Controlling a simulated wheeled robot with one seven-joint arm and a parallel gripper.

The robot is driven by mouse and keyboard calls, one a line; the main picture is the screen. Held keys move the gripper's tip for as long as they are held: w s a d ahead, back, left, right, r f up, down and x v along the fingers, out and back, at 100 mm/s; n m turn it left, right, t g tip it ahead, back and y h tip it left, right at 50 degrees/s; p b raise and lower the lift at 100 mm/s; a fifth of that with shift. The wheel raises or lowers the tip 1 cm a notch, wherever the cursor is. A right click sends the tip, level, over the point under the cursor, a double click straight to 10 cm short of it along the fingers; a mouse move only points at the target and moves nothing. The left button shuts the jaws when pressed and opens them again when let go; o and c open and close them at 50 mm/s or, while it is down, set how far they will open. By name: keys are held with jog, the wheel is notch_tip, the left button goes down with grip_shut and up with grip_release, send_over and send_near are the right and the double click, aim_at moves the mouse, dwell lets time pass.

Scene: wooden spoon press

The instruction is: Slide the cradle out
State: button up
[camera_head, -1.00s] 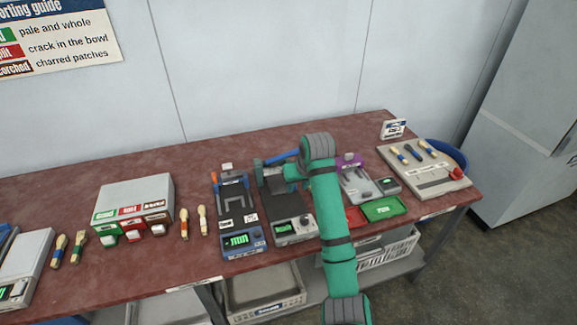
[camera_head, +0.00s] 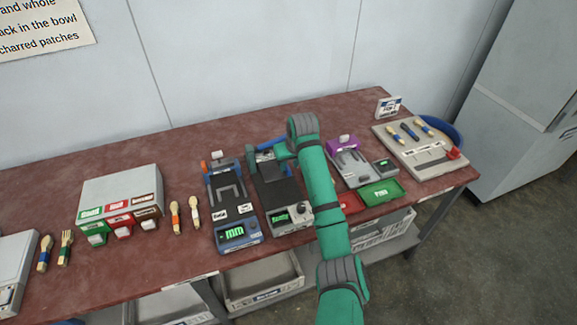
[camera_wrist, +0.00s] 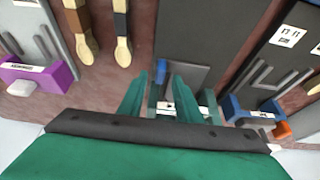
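The dark press (camera_head: 281,193) with a grey front panel and lit display stands on the bench, with a blue bar (camera_head: 267,144) at its back end. My gripper (camera_head: 283,151) is over that back end, largely hidden by my arm in the head view. In the wrist view my gripper (camera_wrist: 158,100) is open, its two teal fingers apart above the press's end. A small blue part (camera_wrist: 161,72) and a grey plate (camera_wrist: 188,74) show between and just beyond the fingers. I cannot tell which part is the cradle, nor whether a finger touches anything.
A blue-framed device (camera_head: 231,205) stands close on the left, a purple-ended device (camera_head: 350,165) on the right. Two spoons (camera_wrist: 122,50) lie between the press and the purple-ended device. A green tray (camera_head: 381,192) and red tray (camera_head: 350,202) sit near the front edge.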

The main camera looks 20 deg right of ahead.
jog(key=shift+x, duration=1)
jog(key=shift+w, duration=0.15)
grip_shut()
